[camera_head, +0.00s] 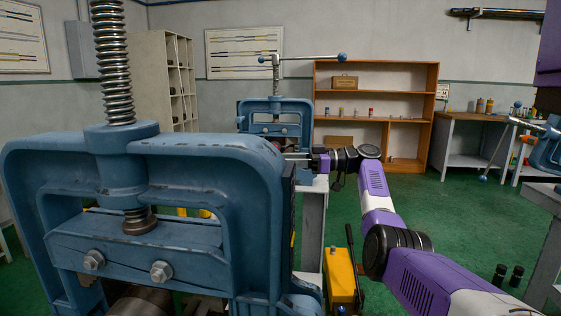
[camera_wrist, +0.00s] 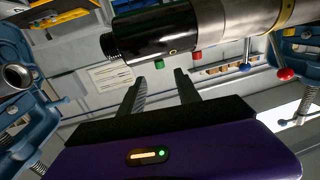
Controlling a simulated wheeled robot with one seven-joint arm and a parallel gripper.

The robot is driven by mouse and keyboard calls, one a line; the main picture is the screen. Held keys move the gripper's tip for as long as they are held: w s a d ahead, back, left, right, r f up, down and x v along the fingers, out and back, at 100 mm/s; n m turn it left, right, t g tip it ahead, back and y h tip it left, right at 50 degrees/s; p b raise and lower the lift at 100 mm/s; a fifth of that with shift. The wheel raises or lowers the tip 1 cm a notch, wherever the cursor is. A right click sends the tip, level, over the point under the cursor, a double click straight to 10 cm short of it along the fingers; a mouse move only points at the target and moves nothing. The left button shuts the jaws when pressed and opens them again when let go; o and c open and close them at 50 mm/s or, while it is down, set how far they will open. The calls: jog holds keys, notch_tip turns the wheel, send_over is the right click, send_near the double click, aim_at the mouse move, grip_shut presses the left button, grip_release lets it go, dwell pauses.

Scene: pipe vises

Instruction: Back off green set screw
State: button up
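The green set screw (camera_wrist: 159,63) sticks out of the black collar of a pipe (camera_wrist: 150,40) in the wrist view. A red set screw (camera_wrist: 197,55) sits to its right on the same assembly. My gripper (camera_wrist: 159,77) is open and empty, its two fingers apart and pointing toward the collar. The green screw shows between and just beyond the fingertips; I cannot tell the exact gap. In the head view the end of my arm reaches behind the near blue vise (camera_head: 165,190), which hides my fingertips and the screws.
Another blue vise (camera_head: 275,112) stands farther back, with a long handle on top. A yellow tool (camera_head: 340,277) with a dark lever is low beside the near vise. A wooden shelf (camera_head: 435,95) stands at the back wall. The green floor on the right is partly open.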

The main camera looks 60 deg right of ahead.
jog(key=shift+w+a+r+m+t+h+p, duration=0.1)
jog(key=shift+w+a+m+t+h+p, duration=0.3)
jog(key=shift+w+a+m+h+p, duration=1.1)
jog(key=shift+w+a+r+m+t+h+p, duration=0.15)
jog(key=shift+w+t+h+p, duration=0.4)
jog(key=shift+w+p, duration=1.9)
jog(key=shift+w+a+f+m+t+h+p, duration=0.1)
jog(key=shift+w+a+m+t+h+p, duration=0.15)
jog(key=shift+w+a+m+h+p, duration=1.1)
jog(key=shift+w+d+n+p, duration=0.2)
jog(key=shift+d+n+p, duration=0.2)
jog(key=shift+n+p, duration=0.45)
grip_shut()
